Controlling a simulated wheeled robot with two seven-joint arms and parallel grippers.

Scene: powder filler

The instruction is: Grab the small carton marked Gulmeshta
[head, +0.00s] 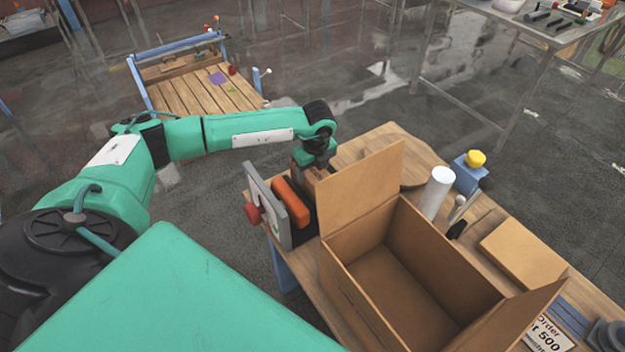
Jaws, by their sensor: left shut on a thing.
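My left arm reaches across from the left, and its gripper (311,172) points down at the table's left end, behind the raised flap of the open box. It is shut on a small brown thing, mostly hidden by the gripper and the flap. No marking shows on it, so I cannot tell whether it is the Gulmeshta carton. A white order card (548,334) at the lower right shows "Order" and "t 500", with its lower line cut off. My right gripper is not in view.
A large open, empty-looking cardboard box (345,285) fills the wooden table's middle. A grey-and-orange device (292,203) stands left of it. A slatted pallet (200,95) stands behind.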

